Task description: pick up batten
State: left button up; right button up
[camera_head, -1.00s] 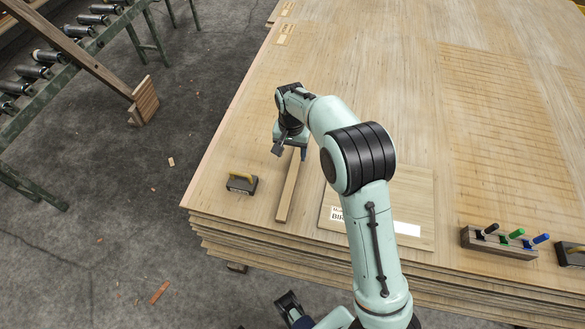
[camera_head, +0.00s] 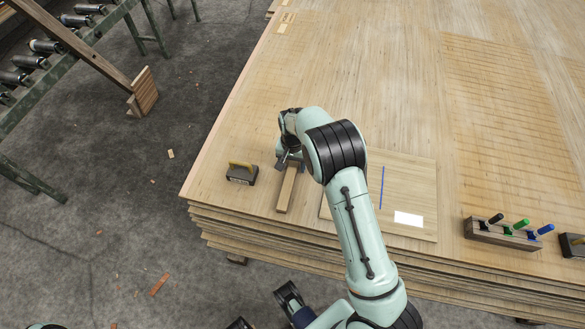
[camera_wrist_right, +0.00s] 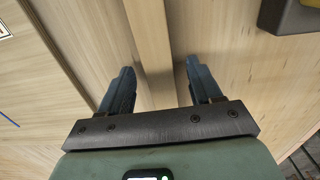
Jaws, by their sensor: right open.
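The batten (camera_head: 287,187) is a narrow pale wooden strip lying on the veneer stack (camera_head: 232,185) near its front left corner. My right gripper (camera_head: 289,160) is over the batten's far end and points down. In the right wrist view the batten (camera_wrist_right: 150,35) runs between the two open fingers (camera_wrist_right: 160,72), with a gap on each side. It looks free of both fingers. The gripper's own body hides the batten's far end. My left gripper is not in view.
A black block with a yellow handle (camera_head: 241,173) stands left of the batten. A thin panel (camera_head: 405,180) with a blue line and a white label lies to the right. A wooden marker holder (camera_head: 500,235) stands farther right. A roller conveyor (camera_head: 75,60) is at upper left.

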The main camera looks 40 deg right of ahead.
jog(key=shift+f, duration=0.3)
jog(key=shift+r, duration=0.1)
grip_shut()
